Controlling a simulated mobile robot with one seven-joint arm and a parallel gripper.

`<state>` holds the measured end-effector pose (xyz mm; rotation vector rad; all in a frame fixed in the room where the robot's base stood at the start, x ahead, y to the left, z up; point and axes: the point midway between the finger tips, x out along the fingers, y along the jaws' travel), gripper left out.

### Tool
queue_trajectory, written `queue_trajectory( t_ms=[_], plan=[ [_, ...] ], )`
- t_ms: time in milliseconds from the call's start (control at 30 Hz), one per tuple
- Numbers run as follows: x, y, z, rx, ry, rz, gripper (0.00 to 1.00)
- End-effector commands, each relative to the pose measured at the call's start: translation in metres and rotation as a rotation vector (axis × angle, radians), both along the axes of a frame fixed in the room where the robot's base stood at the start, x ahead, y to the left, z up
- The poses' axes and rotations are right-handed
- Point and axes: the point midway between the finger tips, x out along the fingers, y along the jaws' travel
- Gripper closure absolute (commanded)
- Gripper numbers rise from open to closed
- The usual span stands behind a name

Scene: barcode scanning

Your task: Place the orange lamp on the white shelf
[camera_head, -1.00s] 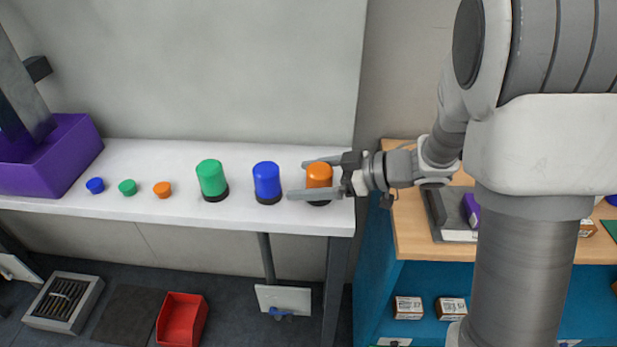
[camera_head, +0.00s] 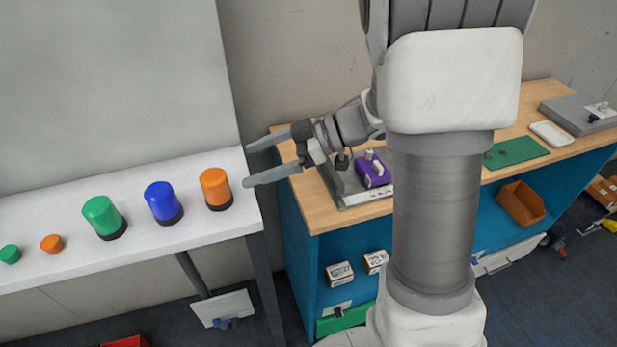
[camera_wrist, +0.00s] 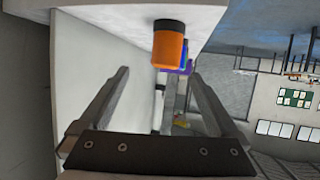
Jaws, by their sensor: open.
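The orange lamp (camera_head: 215,187), with a dark base, stands upright at the right end of the white shelf (camera_head: 190,235), right of the blue lamp (camera_head: 162,201) and the green lamp (camera_head: 102,217). My gripper (camera_head: 246,166) is open and empty, just right of the orange lamp and apart from it, its fingers pointing left. In the wrist view the orange lamp (camera_wrist: 170,47) shows beyond the open fingers (camera_wrist: 154,90), with its base at the top of the picture. The blue lamp is partly hidden behind it there.
Small orange (camera_head: 51,243) and green (camera_head: 10,254) buttons lie on the shelf's left part. A blue workbench (camera_head: 305,260) with a wooden top stands to the right, holding a purple device (camera_head: 372,170) and a green mat (camera_head: 515,152). Small boxes (camera_head: 340,274) sit on its lower shelf.

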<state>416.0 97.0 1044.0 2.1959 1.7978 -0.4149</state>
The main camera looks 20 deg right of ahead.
Motion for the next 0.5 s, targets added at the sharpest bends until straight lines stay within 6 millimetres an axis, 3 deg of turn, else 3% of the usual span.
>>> queue_trajectory(
  t_ms=[167, 300, 400, 500],
  plan=[
    [0.043, -0.011, 0.029, -0.071, -0.177, -0.222, 0.03],
    [0.080, -0.041, 0.069, -0.151, -0.313, -0.507, 0.03],
    [0.091, -0.070, 0.095, -0.206, -0.357, -0.710, 0.03],
    [0.087, -0.100, 0.115, -0.254, -0.354, -0.902, 0.03]
  ],
)
